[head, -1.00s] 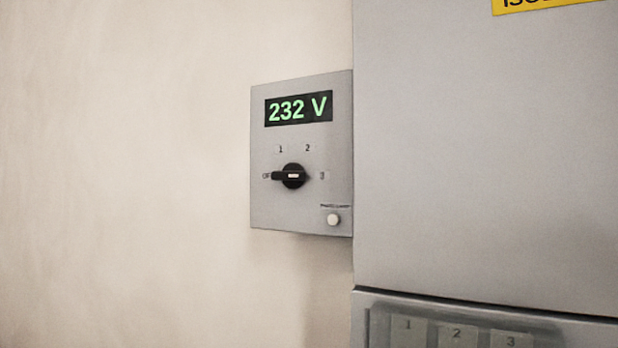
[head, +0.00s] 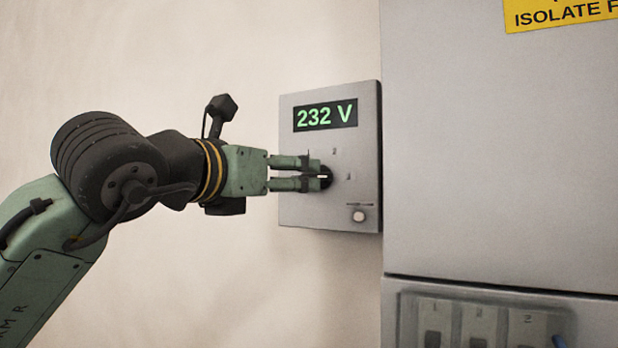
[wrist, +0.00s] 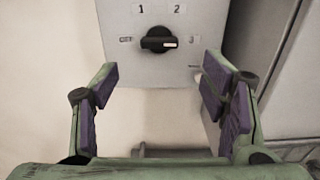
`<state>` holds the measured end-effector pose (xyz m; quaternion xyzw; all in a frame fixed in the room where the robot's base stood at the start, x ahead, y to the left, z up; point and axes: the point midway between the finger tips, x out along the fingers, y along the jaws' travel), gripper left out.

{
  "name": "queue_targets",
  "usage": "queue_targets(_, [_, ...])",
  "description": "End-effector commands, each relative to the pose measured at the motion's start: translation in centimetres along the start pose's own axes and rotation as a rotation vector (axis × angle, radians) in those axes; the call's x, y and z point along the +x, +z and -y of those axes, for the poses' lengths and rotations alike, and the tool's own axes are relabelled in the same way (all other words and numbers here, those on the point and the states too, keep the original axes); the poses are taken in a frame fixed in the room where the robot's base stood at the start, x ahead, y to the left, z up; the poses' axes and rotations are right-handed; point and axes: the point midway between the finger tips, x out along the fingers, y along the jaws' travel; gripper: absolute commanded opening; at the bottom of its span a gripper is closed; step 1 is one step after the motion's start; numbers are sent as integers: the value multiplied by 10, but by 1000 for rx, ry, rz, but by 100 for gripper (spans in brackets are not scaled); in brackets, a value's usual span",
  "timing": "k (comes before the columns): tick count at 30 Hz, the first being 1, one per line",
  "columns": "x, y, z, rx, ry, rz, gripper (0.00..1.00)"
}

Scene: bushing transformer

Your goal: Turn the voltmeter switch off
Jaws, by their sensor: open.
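The voltmeter panel (head: 300,205) is a grey wall box with a lit green display (head: 326,115) reading 232 V. Its black rotary switch (head: 326,174) is mostly hidden behind my fingers in the head view. The wrist view shows the switch (wrist: 158,40) clearly, its handle lying sideways between the OFF label (wrist: 126,39) on the left and the 3 label (wrist: 191,40) on the right. Its white mark is on the right, toward 3. My gripper (head: 312,173) is open and empty in front of the switch. In the wrist view my gripper (wrist: 160,74) has its fingers spread left and right, short of the knob.
A large grey cabinet (head: 490,150) stands close on the right, with a yellow sign (head: 560,12) above and a row of numbered switches (head: 480,322) below. Bare wall lies left of the panel.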

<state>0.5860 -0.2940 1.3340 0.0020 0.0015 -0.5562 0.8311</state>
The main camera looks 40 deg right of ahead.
Motion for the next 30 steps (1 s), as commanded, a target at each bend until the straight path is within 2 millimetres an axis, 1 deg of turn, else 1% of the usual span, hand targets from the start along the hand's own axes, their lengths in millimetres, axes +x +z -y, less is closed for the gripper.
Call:
queue_targets(5, [29,2,0,-1,0,-1,67])
queue_targets(9, [56,3,0,-1,0,1,67])
queue_targets(12, [74,2,0,-1,1,2,67])
queue_targets(15, [87,2,0,-2,0,3,67])
queue_targets(18, [95,2,-1,-2,1,4,67])
queue_targets(21, [99,2,-1,-2,2,4,67])
queue_targets(29, [100,1,-1,-2,1,5,67])
queue_targets(30, [100,1,-1,-2,1,4,64])
